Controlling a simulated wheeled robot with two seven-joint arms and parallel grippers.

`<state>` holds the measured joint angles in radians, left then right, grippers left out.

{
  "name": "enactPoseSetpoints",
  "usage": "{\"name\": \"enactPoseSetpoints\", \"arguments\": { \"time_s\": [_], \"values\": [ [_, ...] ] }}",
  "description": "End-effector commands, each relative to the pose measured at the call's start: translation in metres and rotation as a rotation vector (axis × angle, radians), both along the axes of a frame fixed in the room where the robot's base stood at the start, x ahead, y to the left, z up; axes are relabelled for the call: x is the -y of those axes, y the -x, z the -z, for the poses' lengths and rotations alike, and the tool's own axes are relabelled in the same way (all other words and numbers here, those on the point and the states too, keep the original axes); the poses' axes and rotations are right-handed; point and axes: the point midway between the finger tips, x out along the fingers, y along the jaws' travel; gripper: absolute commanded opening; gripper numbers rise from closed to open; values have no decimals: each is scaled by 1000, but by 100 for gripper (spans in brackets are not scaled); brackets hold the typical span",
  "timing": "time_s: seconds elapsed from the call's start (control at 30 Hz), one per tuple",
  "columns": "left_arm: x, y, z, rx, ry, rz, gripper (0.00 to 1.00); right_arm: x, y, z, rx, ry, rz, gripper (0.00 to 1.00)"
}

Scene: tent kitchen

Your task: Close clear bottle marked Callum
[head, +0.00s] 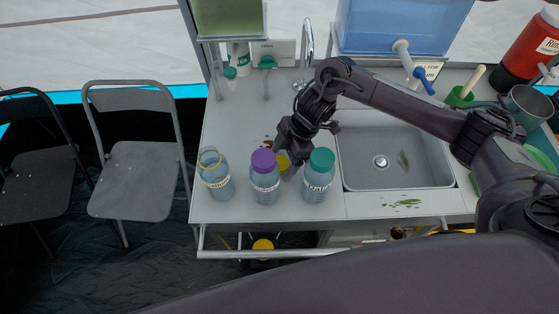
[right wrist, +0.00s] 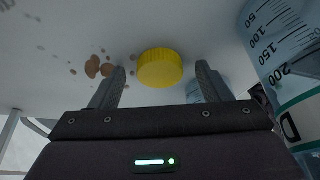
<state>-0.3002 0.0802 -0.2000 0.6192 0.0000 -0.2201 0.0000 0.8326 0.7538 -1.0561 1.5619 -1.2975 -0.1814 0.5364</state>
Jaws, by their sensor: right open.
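A clear bluish bottle (head: 217,182) with a yellow ring at its open neck stands upright at the left of the counter's front. Its label is too small to read surely. A yellow cap (head: 283,162) lies on the counter behind the capped bottles; it also shows in the right wrist view (right wrist: 160,70). My right gripper (head: 285,153) is at the cap from behind. In the right wrist view its open fingers (right wrist: 160,78) stand either side of the cap, with gaps visible on both sides. My left gripper is not in view.
A purple-capped bottle (head: 264,184) and a teal-capped bottle (head: 318,180) stand close in front of my right gripper. A sink (head: 395,160) is to the right. Brown spots (right wrist: 95,67) mark the counter near the cap. Folding chairs (head: 140,180) stand left.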

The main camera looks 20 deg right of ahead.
Motion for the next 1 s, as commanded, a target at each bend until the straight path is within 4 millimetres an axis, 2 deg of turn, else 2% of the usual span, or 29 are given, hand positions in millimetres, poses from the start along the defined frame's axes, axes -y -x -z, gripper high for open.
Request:
{"name": "enactPoseSetpoints", "arguments": {
  "time_s": [0.23,0.27,0.6,1.0],
  "values": [
    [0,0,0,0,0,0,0,0,0,0,0,0,0,71],
    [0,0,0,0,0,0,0,0,0,0,0,0,0,68],
    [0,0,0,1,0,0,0,0,0,0,0,0,0,24],
    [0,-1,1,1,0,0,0,0,-1,-4,1,-1,-1,23]
  ]
}}
